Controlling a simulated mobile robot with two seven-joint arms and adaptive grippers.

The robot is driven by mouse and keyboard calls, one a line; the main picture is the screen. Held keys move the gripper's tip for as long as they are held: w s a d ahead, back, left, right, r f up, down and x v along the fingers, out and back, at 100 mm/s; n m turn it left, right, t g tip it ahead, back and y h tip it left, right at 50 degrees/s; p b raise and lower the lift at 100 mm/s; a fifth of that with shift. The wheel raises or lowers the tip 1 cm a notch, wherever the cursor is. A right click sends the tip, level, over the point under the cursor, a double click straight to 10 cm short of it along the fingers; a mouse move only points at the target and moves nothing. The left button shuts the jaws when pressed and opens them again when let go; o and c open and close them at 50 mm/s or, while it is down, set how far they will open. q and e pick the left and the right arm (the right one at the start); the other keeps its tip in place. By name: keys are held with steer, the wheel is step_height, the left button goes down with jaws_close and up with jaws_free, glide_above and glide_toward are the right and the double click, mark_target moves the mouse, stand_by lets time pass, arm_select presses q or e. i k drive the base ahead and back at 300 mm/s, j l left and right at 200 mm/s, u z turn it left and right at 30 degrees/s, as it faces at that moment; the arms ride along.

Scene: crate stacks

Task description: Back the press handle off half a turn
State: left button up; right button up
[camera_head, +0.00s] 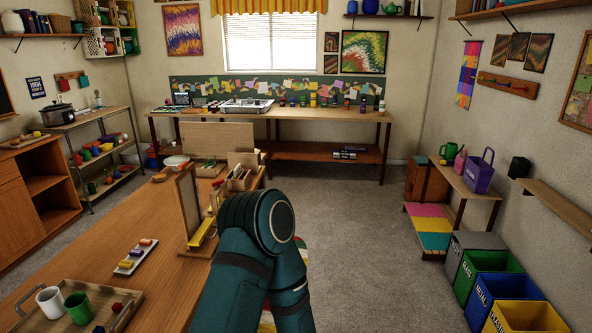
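I cannot make out a press or its handle for certain. On the long wooden table (165,285), an upright wooden frame (188,205) stands on a base with a yellow bar (203,232) beside it. My teal arm (262,260) rises from the bottom of the view and bends just right of this frame. It hides part of the table edge and whatever lies behind it. Neither gripper shows, so I cannot see what they hold or touch.
A tray (62,310) with a white mug (50,301) and a green mug (79,308) lies at the near left. A small white tray (135,257) holds coloured blocks. Wooden boxes (238,178) stand at the table's far end. Open carpet (375,235) lies right; coloured bins (490,275) line the wall.

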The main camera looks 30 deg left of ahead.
mark_target(217, 183)
steer(key=i+u, duration=0.2)
steer(key=u, duration=0.3)
steer(key=i+u, duration=0.2)
steer(key=u, duration=0.25)
steer(key=i+l+u, duration=0.1)
steer(key=u, duration=0.4)
steer(key=i+l+u, duration=0.15)
steer(key=u, duration=0.2)
steer(key=i+l+u, duration=0.5)
steer(key=u, duration=0.2)
